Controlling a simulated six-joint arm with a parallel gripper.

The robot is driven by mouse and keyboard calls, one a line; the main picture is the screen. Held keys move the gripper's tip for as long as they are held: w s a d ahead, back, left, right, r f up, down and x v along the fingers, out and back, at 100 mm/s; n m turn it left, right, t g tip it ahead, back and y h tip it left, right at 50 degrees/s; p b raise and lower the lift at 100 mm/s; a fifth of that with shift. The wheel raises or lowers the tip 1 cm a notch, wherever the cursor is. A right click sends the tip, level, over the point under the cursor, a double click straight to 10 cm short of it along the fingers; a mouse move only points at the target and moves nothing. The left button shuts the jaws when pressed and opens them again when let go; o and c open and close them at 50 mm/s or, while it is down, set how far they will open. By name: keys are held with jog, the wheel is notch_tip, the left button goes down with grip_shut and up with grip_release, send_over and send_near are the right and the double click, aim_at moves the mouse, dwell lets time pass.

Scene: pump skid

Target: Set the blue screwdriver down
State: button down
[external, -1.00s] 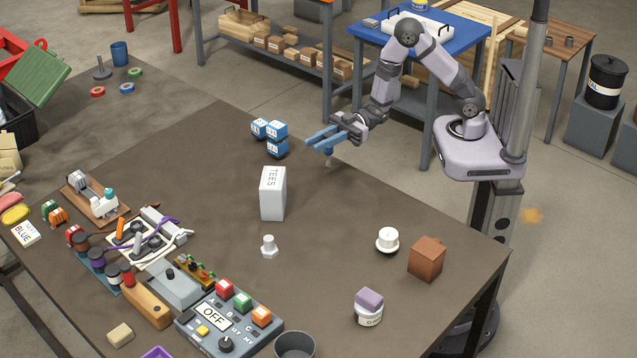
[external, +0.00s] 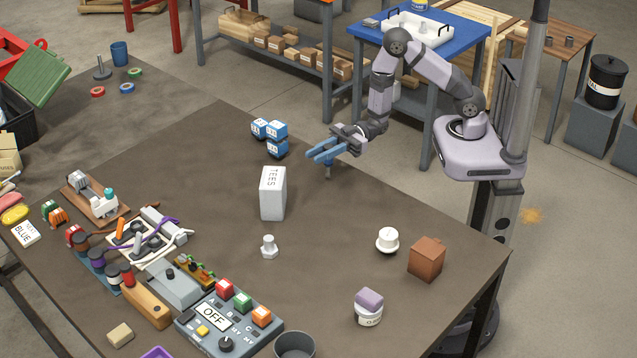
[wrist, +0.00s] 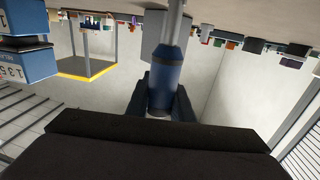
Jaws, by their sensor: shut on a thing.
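My gripper (external: 326,150) is over the far right part of the dark bench, to the right of the blue boxes. Its jaws are shut on the blue screwdriver. In the wrist view the screwdriver (wrist: 165,80) has a dark blue handle between the two fingers (wrist: 161,102) and a grey shaft running away from them.
Several blue boxes (external: 277,148) stand just left of my gripper. A tall white box (external: 272,194) stands nearer the camera. A white knob-shaped part (external: 387,240) and a brown block (external: 426,259) are to the front right. The bench (external: 340,215) between them is clear.

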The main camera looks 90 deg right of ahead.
jog(key=shift+f, duration=0.2)
jog(key=c, duration=1.6)
grip_release()
jog(key=shift+o, duration=0.2)
jog(key=shift+r, duration=0.1)
jog(key=b+v, duration=0.2)
jog(key=v, duration=1)
jog(key=shift+r, duration=0.1)
